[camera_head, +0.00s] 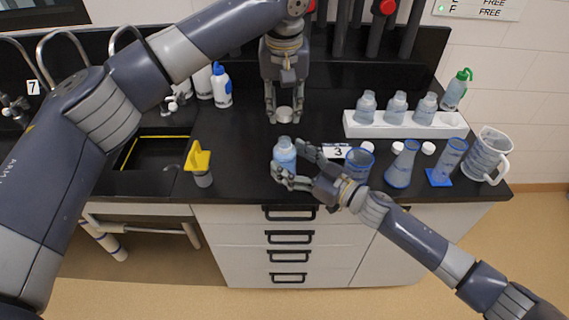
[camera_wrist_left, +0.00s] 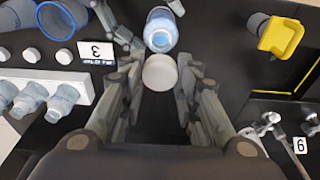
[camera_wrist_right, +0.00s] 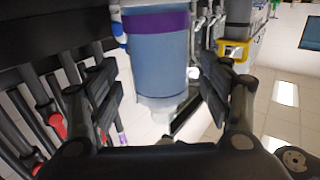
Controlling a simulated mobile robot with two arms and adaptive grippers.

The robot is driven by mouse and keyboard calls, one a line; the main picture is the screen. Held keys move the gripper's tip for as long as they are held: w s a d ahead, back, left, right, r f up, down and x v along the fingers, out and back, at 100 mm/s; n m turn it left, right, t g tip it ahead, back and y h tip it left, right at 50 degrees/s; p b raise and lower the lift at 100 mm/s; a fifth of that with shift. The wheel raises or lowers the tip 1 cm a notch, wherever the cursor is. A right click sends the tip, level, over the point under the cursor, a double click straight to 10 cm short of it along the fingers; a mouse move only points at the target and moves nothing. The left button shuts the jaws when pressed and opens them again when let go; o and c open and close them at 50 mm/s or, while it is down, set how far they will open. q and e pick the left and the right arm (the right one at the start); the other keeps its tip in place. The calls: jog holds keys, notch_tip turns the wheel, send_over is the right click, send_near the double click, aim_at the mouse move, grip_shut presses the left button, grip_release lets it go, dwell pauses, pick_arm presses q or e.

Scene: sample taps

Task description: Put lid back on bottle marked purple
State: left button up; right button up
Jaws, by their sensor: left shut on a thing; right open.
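A round white lid (camera_head: 284,114) is held between the fingertips of my left gripper (camera_head: 284,108), behind the bottle in the head view. The lid also shows in the left wrist view (camera_wrist_left: 160,72). The bottle (camera_head: 284,155) is light blue, uncovered at the top and upright near the counter's front. In the right wrist view the bottle (camera_wrist_right: 158,55) appears upside down and shows a purple band. My right gripper (camera_head: 291,165) is open, with its fingers on either side of the bottle. I cannot tell whether they touch it. The lid is apart from the bottle.
A white rack (camera_head: 385,130) with three bottles stands to the right. A beaker (camera_head: 358,163), a flask (camera_head: 402,165), a cylinder (camera_head: 446,163) and a jug (camera_head: 488,155) line the right front. A yellow-topped item (camera_head: 198,160) stands by the sink at left.

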jog(key=shift+w+a, duration=0.15)
jog(key=shift+a, duration=0.05)
jog(key=shift+c, duration=0.6)
jog(key=c, duration=1.5)
pick_arm(q)
send_over(285, 140)
jog(key=shift+s+f, duration=0.15)
jog(key=shift+f, duration=2.3)
jog(key=shift+a+f, duration=0.1)
jog(key=shift+f, duration=0.75)
jog(key=shift+f, duration=0.6)
